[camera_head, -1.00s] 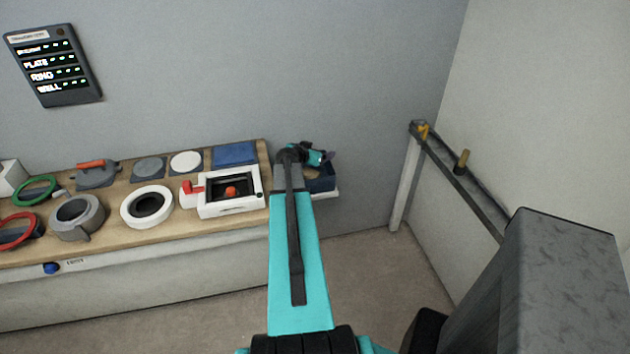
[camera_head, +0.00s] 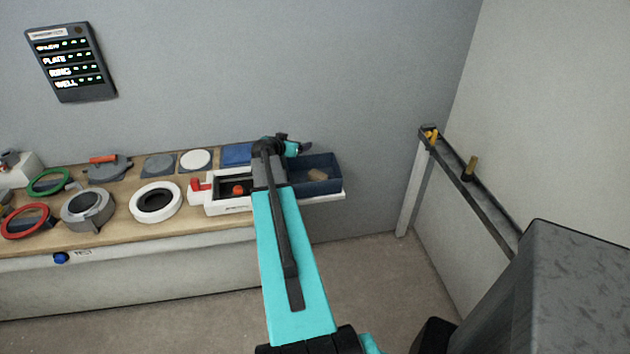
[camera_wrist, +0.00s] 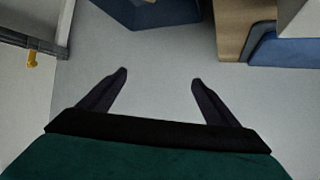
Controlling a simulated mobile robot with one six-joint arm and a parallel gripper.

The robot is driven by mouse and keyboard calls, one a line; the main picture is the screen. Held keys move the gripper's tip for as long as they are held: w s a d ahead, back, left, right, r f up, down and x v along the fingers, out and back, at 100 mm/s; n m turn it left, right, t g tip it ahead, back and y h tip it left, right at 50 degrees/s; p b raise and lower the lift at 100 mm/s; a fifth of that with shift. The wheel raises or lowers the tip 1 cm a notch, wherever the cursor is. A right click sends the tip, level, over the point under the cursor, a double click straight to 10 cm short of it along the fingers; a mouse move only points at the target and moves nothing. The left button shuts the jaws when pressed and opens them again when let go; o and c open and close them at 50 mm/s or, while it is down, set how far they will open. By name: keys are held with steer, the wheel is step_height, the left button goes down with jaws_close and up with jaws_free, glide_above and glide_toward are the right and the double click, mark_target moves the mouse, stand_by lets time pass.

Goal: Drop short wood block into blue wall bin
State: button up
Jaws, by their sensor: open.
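The blue wall bin (camera_head: 318,189) sits at the right end of the bench, against the wall. The short wood block (camera_head: 317,175) lies inside it, on the bin floor. My gripper (camera_wrist: 159,78) is open in the wrist view, with nothing between its two fingers. The bin's dark blue wall (camera_wrist: 165,16) shows at the top of that view, beyond the fingertips and apart from them. In the head view my gripper end is above and behind the bench's right end, left of the bin, and its fingers are mostly hidden.
A white box with a red handle (camera_head: 230,207) stands just left of the bin. Rings, discs and a blue square plate (camera_head: 237,154) cover the wooden bench. A metal rail (camera_head: 465,185) with a wooden peg runs along the right wall. The floor between is clear.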

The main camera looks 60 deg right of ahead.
steer(key=w+a+r+n+t, duration=0.2)
steer(key=w+a+r, duration=0.4)
steer(key=w+a, duration=0.5)
steer(key=shift+w+r+y, duration=0.15)
steer(key=shift+w+y, duration=0.15)
steer(key=shift+w, duration=0.9)
